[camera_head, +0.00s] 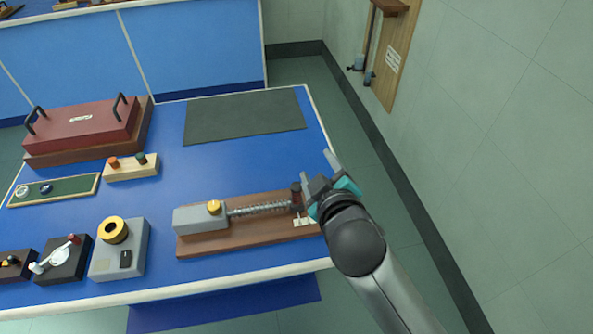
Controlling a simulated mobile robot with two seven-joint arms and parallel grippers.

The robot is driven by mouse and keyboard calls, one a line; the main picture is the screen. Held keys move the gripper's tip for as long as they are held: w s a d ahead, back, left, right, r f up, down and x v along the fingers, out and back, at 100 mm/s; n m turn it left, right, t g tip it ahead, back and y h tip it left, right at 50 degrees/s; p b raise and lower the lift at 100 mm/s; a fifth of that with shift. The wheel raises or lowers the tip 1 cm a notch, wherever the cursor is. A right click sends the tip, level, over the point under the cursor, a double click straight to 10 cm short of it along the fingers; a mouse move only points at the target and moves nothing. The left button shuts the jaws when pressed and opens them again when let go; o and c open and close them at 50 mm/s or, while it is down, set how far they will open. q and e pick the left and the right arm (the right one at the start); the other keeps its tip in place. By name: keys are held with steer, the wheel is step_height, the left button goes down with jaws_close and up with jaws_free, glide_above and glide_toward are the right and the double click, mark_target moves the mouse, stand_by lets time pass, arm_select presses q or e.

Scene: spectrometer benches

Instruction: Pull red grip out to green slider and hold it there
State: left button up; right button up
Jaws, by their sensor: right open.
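A spring device on a brown wooden board (205,245) lies at the right front of the blue bench. It has a grey block with a yellow knob (214,208) and a coiled spring (260,208) running right. At the spring's right end stands a small dark red grip (296,189). White marks (303,221) show on the board below it. My right gripper (317,178) is open at the board's right end, close beside the red grip. I cannot tell whether they touch. I cannot make out a green slider; my gripper covers part of that end. My left gripper is out of view.
A grey box with a yellow ring (131,256) stands left of the board. Behind are a wooden block with red and green knobs (131,170), a dark red case (80,130) and a bare dark mat (245,115). The wall (490,130) rises at right.

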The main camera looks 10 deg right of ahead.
steer(key=w+a+r+n+t+y, duration=0.3)
steer(key=a+r+n+y, duration=0.2)
steer(key=a+r+n, duration=0.2)
steer(key=w+a+r+n+t+y, duration=0.2)
steer(key=a+r+n+y, duration=0.2)
steer(key=a+r+n, duration=0.25)
steer(key=s+a+n+g+y, duration=0.5)
steer(key=a+n+g+y, duration=0.6)
steer(key=n, duration=0.8)
steer(key=n+g+h, duration=0.8)
steer(key=n+h, duration=0.6)
steer(key=h, duration=0.5)
glide_toward(296, 185)
steer(key=shift+m, duration=0.25)
steer(key=f, duration=0.5)
steer(key=shift+s+a+f, duration=0.25)
steer(key=shift+a+f, duration=0.05)
steer(key=shift+f, duration=0.05)
steer(key=shift+d+f+h, duration=0.1)
steer(key=shift+d+h, duration=0.1)
steer(key=shift+h, duration=0.1)
step_height(296, 185, down, 7)
steer(key=b, duration=0.5)
steer(key=shift+a, duration=0.1)
